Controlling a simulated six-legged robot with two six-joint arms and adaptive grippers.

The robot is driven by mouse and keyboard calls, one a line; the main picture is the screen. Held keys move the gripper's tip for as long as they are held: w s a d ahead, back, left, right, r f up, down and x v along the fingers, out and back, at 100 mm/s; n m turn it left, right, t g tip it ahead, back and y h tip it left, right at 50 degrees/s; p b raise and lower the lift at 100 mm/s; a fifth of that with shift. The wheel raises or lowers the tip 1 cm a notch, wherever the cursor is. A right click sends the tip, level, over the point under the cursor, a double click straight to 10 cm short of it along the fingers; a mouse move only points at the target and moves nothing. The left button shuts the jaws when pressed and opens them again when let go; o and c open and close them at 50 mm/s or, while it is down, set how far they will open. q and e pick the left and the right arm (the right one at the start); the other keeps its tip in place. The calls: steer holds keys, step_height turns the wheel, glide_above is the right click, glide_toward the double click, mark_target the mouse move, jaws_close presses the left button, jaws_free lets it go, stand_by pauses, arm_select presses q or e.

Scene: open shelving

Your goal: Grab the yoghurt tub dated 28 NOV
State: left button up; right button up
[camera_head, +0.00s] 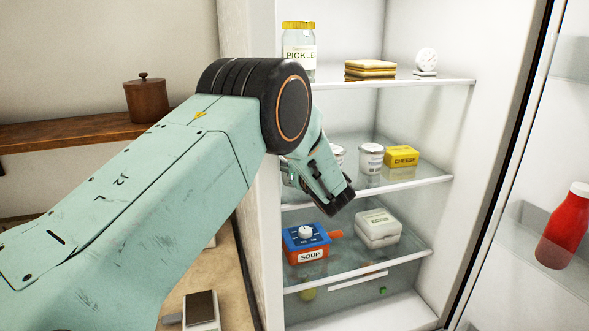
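Two white tubs stand on the middle fridge shelf. One tub (371,158) shows clearly, with a printed label too small to read here. The other tub (339,154) is mostly hidden behind my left wrist, and its label is hidden too. I cannot tell which tub bears 28 NOV. My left gripper (318,180) is at the front of the middle shelf, just left of and in front of the tubs. Its fingertips are not clearly shown, so its opening cannot be judged. My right gripper is not in view.
A yellow cheese box (402,157) sits right of the tubs. A pickle jar (299,52), stacked slices (370,69) and a white timer-like object (426,62) are above. A soup box (306,243) and a lidded container (377,228) are below. The open door holds a red bottle (565,228).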

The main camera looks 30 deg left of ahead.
arm_select(q)
steer(key=shift+c, duration=0.7)
steer(key=shift+s+d+r, duration=0.1)
steer(key=shift+s+r, duration=0.15)
steer(key=shift+s, duration=0.05)
steer(key=c, duration=0.6)
steer(key=shift+w+f, duration=0.2)
steer(key=shift+w, duration=0.15)
steer(key=shift+c, duration=0.9)
steer(key=shift+s+r, duration=0.2)
steer(key=shift+s, duration=0.1)
steer(key=shift+c, duration=0.3)
steer(key=shift+w+f, duration=0.15)
steer(key=shift+w, duration=0.05)
steer(key=shift+c, duration=0.2)
